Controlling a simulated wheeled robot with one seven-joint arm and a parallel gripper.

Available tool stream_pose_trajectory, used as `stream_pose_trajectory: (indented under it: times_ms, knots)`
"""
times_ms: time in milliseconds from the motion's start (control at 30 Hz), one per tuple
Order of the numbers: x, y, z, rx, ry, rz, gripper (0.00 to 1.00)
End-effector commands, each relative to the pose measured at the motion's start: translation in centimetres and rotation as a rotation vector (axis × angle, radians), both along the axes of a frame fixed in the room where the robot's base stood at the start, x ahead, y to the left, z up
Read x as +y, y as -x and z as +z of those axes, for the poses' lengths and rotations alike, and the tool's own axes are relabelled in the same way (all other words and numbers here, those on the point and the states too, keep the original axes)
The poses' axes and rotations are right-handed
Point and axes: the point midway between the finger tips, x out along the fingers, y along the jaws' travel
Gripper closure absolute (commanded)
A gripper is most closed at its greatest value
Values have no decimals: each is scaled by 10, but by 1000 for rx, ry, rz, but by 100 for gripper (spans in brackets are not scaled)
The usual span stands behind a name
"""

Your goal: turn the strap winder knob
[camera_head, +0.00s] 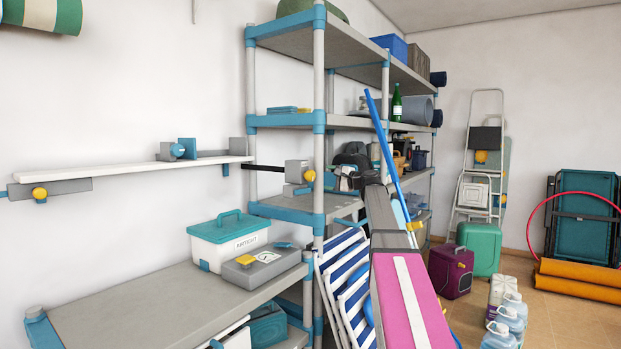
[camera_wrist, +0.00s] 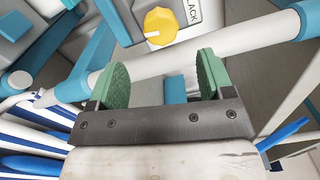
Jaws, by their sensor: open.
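The strap winder is a grey box (camera_head: 297,170) on the shelf unit, with a dark strap (camera_head: 265,168) running left from it. Its yellow knob (camera_head: 310,176) faces right, close to the front shelf post. In the wrist view the yellow knob (camera_wrist: 161,25) is at the top middle, with a white mark at its lower left and a partly cut label ending in "LACK" beside it. My gripper (camera_wrist: 162,68) is open and empty, its two green pads apart. The knob is ahead of the pads, not between them. In the head view my gripper is small and cluttered against the shelf.
A pale shelf post (camera_wrist: 220,45) crosses close beyond my pads. A blue-striped folding chair (camera_head: 345,280) stands below, and a blue pole (camera_head: 383,135) leans nearby. A white-and-teal box (camera_head: 228,241) and a grey case (camera_head: 262,268) sit on the lower left shelf. Floor shows at the right.

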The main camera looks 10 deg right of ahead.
Motion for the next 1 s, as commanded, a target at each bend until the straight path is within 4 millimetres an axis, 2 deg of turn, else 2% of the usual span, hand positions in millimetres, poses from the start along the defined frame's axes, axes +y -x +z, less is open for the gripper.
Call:
stream_pose_trajectory:
  times_ms: [300, 533, 700, 1000]
  knots:
    - [40, -40, 1, 0, 0, 2, 26]
    - [63, -60, 1, 0, 0, 1, 26]
    - [70, -67, 0, 0, 0, 0, 26]
    - [72, -67, 0, 0, 0, 0, 26]
